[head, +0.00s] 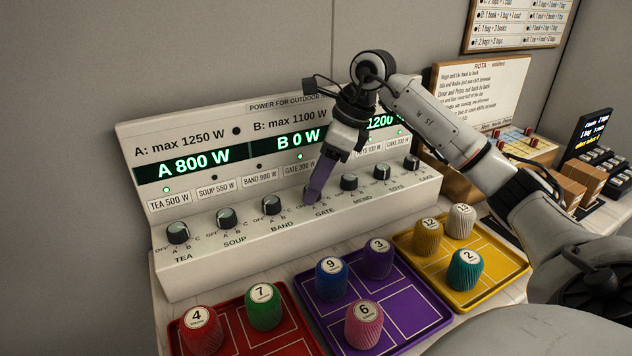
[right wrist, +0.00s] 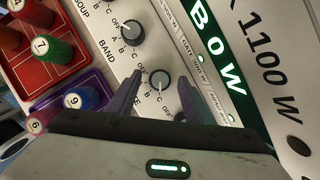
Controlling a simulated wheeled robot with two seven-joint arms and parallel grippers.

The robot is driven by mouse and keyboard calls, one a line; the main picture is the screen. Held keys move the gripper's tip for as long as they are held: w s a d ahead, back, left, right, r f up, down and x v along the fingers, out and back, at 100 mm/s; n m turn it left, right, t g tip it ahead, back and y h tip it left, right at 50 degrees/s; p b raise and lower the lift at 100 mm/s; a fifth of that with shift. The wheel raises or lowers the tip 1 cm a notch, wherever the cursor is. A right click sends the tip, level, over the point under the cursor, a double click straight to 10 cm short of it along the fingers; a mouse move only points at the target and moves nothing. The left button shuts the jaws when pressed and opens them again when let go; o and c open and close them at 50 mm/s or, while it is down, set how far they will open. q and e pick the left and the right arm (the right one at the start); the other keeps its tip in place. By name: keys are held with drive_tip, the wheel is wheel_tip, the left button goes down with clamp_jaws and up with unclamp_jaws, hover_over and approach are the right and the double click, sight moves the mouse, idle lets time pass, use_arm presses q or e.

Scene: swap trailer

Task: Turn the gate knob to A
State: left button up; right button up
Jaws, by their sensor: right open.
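The gate knob (head: 309,194) is a small dark knob with a light face on the sloped white power panel (head: 215,250), above the GATE label. In the head view my right gripper (head: 315,192) reaches down over it and partly hides it. In the right wrist view the gate knob (right wrist: 160,83) shows between the two spread purple fingers of my right gripper (right wrist: 157,98). The fingers are open, one on each side; I cannot tell whether they touch it. The knob's exact pointer setting is too small to read. My left gripper is not in view.
Red (head: 233,338), purple (head: 412,331) and yellow (head: 497,287) trays with numbered pieces stand in front.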

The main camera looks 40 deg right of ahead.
drive_tip(key=shift+f, duration=0.1)
drive_tip(key=c, duration=1)
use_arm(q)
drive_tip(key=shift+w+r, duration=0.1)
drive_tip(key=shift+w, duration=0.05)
use_arm(e)
drive_tip(key=shift+c, duration=0.2)
drive_tip(key=shift+m, duration=0.4)
drive_tip(key=m, duration=0.2)
drive_tip(key=m+h+p, duration=0.1)
drive_tip(key=shift+a+m+t+h, duration=0.2)
drive_tip(key=shift+m+t+h, duration=0.1)
drive_tip(key=shift+m+t, duration=0.1)
drive_tip(key=m+h, duration=0.1)
drive_tip(key=m, duration=0.2)
drive_tip(key=shift+a+p, duration=0.15)
drive_tip(key=shift+p, duration=0.25)
drive_tip(key=m+h+p, duration=0.1)
drive_tip(key=m+h, duration=0.1)
drive_tip(key=m, duration=0.3)
drive_tip(key=shift+a, duration=0.15)
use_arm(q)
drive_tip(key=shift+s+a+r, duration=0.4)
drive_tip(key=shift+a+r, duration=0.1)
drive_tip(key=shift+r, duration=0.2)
use_arm(e)
drive_tip(key=shift+w+m+g+h, duration=0.1)
drive_tip(key=shift+m+g+h, duration=0.45)
drive_tip(key=shift+m, duration=1.05)
